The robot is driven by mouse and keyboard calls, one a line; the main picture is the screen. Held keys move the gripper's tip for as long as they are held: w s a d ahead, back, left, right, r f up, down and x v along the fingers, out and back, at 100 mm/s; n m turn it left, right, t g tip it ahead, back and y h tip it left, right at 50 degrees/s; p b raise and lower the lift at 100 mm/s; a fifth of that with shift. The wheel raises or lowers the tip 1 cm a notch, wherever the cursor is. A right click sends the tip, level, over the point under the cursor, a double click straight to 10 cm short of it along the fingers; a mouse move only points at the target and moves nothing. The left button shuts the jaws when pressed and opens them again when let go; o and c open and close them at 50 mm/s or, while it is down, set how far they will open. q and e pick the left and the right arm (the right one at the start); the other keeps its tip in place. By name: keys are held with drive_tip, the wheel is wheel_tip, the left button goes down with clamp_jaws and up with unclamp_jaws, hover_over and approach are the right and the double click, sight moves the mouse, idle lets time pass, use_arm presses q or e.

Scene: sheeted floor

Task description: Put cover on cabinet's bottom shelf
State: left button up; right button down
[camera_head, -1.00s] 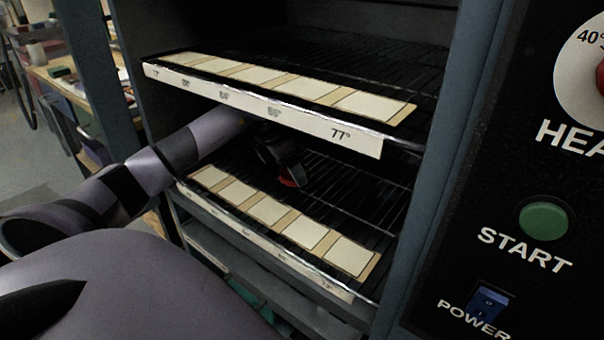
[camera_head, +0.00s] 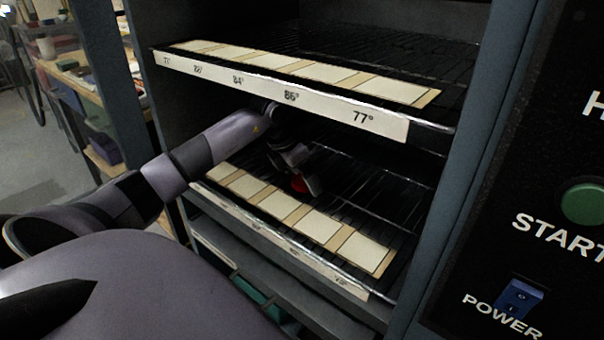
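The cabinet (camera_head: 468,150) stands open, with an upper wire shelf (camera_head: 385,48) and a bottom wire shelf (camera_head: 385,200). My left arm reaches in from the left, under the upper shelf's label strip. My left gripper (camera_head: 301,180) is small and dark over the bottom shelf, just behind its front row of pale tiles (camera_head: 318,227). A small red and dark piece (camera_head: 306,184) shows at its tip. I cannot tell whether this is a held thing or part of the gripper, nor whether the fingers are open. No cover can be clearly made out. My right gripper is not in view.
The upper shelf's white temperature strip (camera_head: 290,95) hangs just above my arm. The cabinet's right side carries a control panel with a green START button (camera_head: 583,203) and a blue power switch (camera_head: 518,296). A cluttered workbench (camera_head: 75,85) stands behind at the left.

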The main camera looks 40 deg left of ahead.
sight(296, 181)
use_arm(q)
drive_tip(key=shift+r, duration=0.2)
drive_tip(key=p+v, duration=0.1)
drive_tip(key=v, duration=0.3)
drive_tip(key=shift+a+r, duration=0.15)
drive_tip(key=s, duration=0.2)
drive_tip(key=s+a, duration=0.1)
drive_tip(key=s, duration=0.1)
drive_tip(key=shift+r, duration=0.15)
drive_tip(key=shift+s, duration=0.7)
drive_tip(key=shift+s+a+b, duration=0.35)
drive_tip(key=shift+s+b, duration=0.05)
drive_tip(key=shift+s, duration=0.65)
drive_tip(key=shift+s+d, duration=0.15)
drive_tip(key=shift+s, duration=0.55)
drive_tip(key=shift+s+a+p, duration=0.3)
drive_tip(key=shift+s+p, duration=0.05)
drive_tip(key=shift+s+a+r+p, duration=0.1)
drive_tip(key=shift+s+a+p, duration=0.15)
drive_tip(key=shift+s, duration=0.55)
drive_tip(key=shift+s+a, duration=0.15)
drive_tip(key=shift+s, duration=0.35)
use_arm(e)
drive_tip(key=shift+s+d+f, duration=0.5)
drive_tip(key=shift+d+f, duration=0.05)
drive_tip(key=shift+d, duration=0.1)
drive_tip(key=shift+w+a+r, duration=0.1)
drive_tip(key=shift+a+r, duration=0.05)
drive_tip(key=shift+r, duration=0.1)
